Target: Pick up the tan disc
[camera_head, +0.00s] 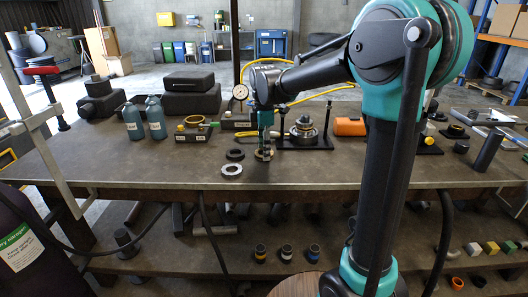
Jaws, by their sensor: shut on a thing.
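My gripper (264,146) points straight down over the middle of the workbench. It is shut on a small tan disc (263,156), which shows at the fingertips, low over the bench top. The disc is small in this view and partly hidden by the fingers. I cannot tell whether it still touches the bench.
A grey ring (232,170) and a dark ring (235,155) lie just left of my gripper. A black fixture with a metal part (304,133) stands close on the right. Teal bottles (155,118) and black cases (190,95) stand to the left. The bench's front middle is clear.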

